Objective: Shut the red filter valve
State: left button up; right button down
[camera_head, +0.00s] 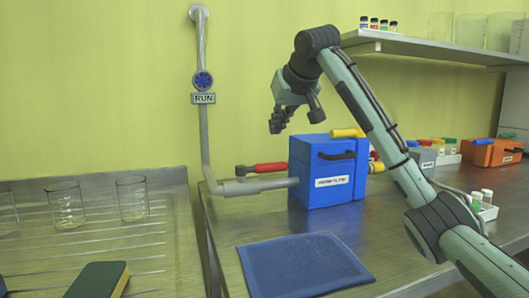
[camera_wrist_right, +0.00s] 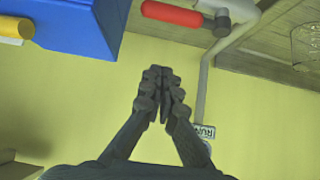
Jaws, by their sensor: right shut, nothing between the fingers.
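The red valve handle (camera_head: 270,167) lies about level, along the grey pipe (camera_head: 255,186) that runs to the blue filter box (camera_head: 310,195). It also shows at the top of the right wrist view (camera_wrist_right: 172,13), with the blue box (camera_wrist_right: 75,25) to its left. My right gripper (camera_head: 277,126) is shut and empty, above and apart from the red handle. Its closed fingers (camera_wrist_right: 160,80) fill the middle of the right wrist view. My left gripper is not in view.
A blue round knob (camera_head: 203,81) sits on the upright pipe above a RUN sign (camera_head: 204,98). A yellow handle (camera_head: 346,133) is on top of the blue box. A blue mat (camera_head: 300,265) lies in front. Glass beakers (camera_head: 133,198) stand at left. A shelf (camera_head: 440,47) is at upper right.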

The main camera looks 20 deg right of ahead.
aim_at(262, 168)
jog(key=w+f, duration=0.1)
jog(key=f, duration=0.1)
jog(key=w+f+p, duration=0.1)
jog(key=f, duration=0.2)
jog(key=w+f, duration=0.2)
jog(key=f, duration=0.1)
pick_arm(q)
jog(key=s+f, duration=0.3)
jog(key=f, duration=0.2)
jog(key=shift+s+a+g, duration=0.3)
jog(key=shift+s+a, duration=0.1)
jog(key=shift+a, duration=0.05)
pick_arm(e)
jog(key=shift+s+f, duration=0.15)
jog(key=shift+s, duration=0.1)
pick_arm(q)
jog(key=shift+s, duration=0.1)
pick_arm(e)
jog(key=shift+a, duration=0.1)
